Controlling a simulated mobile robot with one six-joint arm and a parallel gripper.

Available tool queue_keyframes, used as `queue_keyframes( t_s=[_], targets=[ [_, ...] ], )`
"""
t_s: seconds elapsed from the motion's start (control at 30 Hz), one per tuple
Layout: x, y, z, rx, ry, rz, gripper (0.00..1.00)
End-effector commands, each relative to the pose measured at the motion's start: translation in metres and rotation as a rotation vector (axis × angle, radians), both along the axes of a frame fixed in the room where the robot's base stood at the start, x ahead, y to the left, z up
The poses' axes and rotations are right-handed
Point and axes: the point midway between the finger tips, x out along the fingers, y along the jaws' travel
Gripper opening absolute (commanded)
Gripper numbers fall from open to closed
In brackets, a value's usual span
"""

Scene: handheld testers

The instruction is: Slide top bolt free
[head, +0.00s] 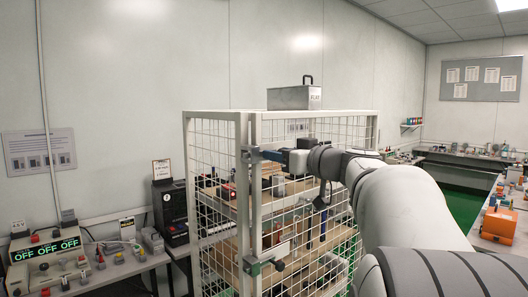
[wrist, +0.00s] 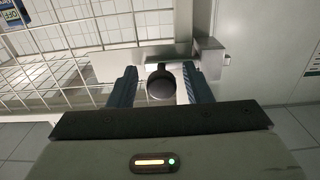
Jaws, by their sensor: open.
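The top bolt has a dark round knob (wrist: 161,84) in the wrist view, in front of a pale metal plate (wrist: 113,66) on the cage door. A metal catch block (wrist: 209,54) sits just right of the plate. My gripper (wrist: 159,82) is open, with one blue finger on each side of the knob. A small gap seems to show at each side; contact cannot be told. In the head view my gripper (head: 274,156) is at the upper part of the door, beside the front post. It hides most of the top bolt there.
A lower bolt (head: 266,265) sits on the same white mesh cage (head: 246,205), whose shelves hold several testers. A grey box (head: 294,97) stands on top. Benches with equipment stand at left (head: 115,268) and right (head: 508,243).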

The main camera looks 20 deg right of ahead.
Motion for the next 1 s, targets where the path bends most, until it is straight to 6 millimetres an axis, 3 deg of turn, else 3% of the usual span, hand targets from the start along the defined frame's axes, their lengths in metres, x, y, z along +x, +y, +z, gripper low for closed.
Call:
queue_keyframes(
  t_s=[0.2, 0.73, 1.0],
  targets=[
    [0.0001, 0.0003, -0.0003, 0.000, 0.000, 0.000, 0.43],
    [0.0001, 0.0008, -0.0004, 0.001, 0.000, 0.001, 0.00],
    [0.0004, 0.0011, -0.0006, 0.001, 0.000, 0.002, 0.00]
  ],
)
